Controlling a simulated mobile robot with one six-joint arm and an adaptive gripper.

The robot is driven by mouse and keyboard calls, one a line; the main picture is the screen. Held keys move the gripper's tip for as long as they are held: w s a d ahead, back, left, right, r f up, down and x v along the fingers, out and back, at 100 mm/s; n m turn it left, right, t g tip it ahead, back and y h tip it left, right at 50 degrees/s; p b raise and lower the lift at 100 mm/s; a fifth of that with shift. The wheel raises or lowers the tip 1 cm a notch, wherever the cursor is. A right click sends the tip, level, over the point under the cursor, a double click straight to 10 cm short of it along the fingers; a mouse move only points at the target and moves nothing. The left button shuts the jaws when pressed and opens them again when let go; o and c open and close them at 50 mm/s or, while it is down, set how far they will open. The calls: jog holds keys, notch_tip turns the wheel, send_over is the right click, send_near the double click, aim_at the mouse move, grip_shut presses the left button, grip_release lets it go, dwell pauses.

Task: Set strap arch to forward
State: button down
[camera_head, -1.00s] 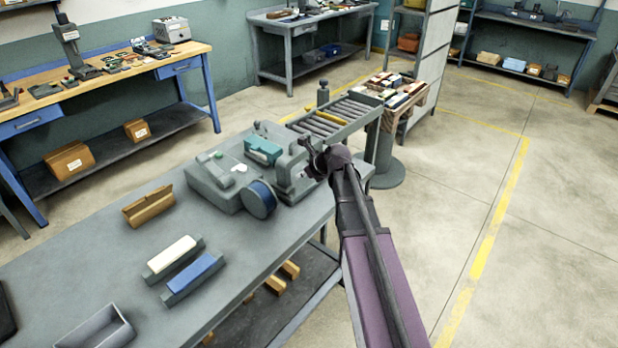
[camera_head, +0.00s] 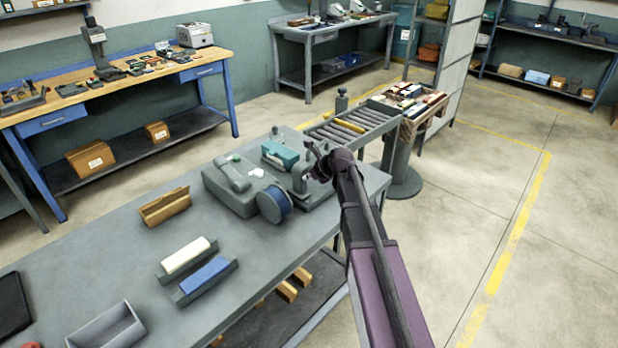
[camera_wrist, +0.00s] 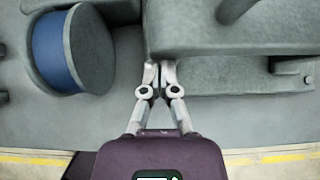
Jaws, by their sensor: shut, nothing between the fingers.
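The ring grinder bench unit has a grey block (camera_head: 232,192), a blue roll (camera_head: 275,203) with a grey face, and a grey upright arch (camera_head: 300,172), which I take to be the strap arch. My gripper (camera_head: 314,153) is at the arch's right side, partly covering it. In the wrist view, my gripper (camera_wrist: 160,68) is shut and empty. Its tips are at the lower left corner of a broad grey part (camera_wrist: 225,35), probably the arch; I cannot tell whether they touch. The blue roll (camera_wrist: 58,52) is to their left. The arch's full shape is hidden.
A teal part (camera_head: 280,154) sits behind the arch. A roller conveyor (camera_head: 350,128) and a crate of boxes (camera_head: 437,118) stand beyond. White (camera_head: 186,255) and blue (camera_head: 205,273) bars in holders, a brown holder (camera_head: 165,207) and a grey tray (camera_head: 105,328) lie on the bench. Floor at right is clear.

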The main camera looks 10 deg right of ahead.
jog(key=w+a, duration=0.9)
jog(key=w, duration=0.4)
jog(key=shift+w+a, duration=0.25)
jog(key=shift+a, duration=0.15)
jog(key=shift+r, duration=0.1)
jog(key=shift+s+d+r+p, duration=1.15)
jog(key=shift+s+p, duration=0.05)
jog(key=shift+s, duration=0.4)
jog(key=shift+s+d+r+p, duration=1.1)
jog(key=shift+s+r+p, duration=0.05)
jog(key=shift+s, duration=0.4)
jog(key=shift+s+d+r+p, duration=1.15)
jog(key=shift+s+p, duration=0.05)
jog(key=shift+s, duration=0.4)
